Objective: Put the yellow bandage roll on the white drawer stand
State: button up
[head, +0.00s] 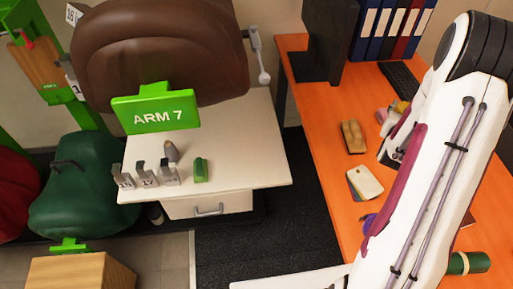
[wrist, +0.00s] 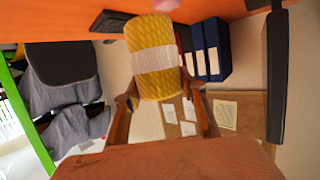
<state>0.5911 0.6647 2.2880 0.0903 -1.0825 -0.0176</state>
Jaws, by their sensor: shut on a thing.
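The yellow bandage roll (wrist: 152,84) has a white band around its middle. In the wrist view my gripper (wrist: 160,92) is shut on it, with one brown finger on each side. The roll sticks out past the fingertips. In the head view my arm covers the gripper, and I cannot clearly make out the roll there. The white drawer stand (head: 250,150) is left of centre in the head view, with a drawer and grey handle at its front. My gripper is apart from it, on the orange desk's side.
A brown saddle (head: 160,50) is behind. The stand's right part is clear. The orange desk (head: 320,130) holds scattered items, binders (head: 390,30) and a green roll (head: 468,263).

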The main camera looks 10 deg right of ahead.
jog(key=w+a+r+n+t+y, duration=0.1)
jog(key=w+a+r+n+y, duration=0.15)
jog(key=a, duration=0.95)
jog(key=w+a+r+n+t+y, duration=0.1)
jog(key=w+a+n+y, duration=0.25)
jog(key=a, duration=0.75)
jog(key=w+a+r+n+t+y, duration=0.1)
jog(key=w+a+r+n+y, duration=0.2)
jog(key=a, duration=0.9)
jog(key=w+a+f+n+y, duration=0.1)
jog(key=w+a+f+y, duration=0.1)
jog(key=w+a+f, duration=0.2)
jog(key=w+a+f+n+y, duration=0.1)
jog(key=w+a+f, duration=0.4)
jog(key=a+f, duration=0.5)
jog(key=w+a+f+n+g+y, duration=0.1)
jog(key=w+a+f, duration=0.4)
jog(key=a, duration=0.6)
jog(key=shift+w+a+f+n+y, duration=0.2)
jog(key=shift+a+f+n+y, duration=0.25)
jog(key=shift+f+y, duration=0.85)
jog(key=shift+d+f, duration=0.1)
jog(key=shift+f, duration=0.1)
jog(key=shift+f, duration=3)
jog(key=shift+f, duration=1.9)
jog(key=shift+f, duration=0.1)
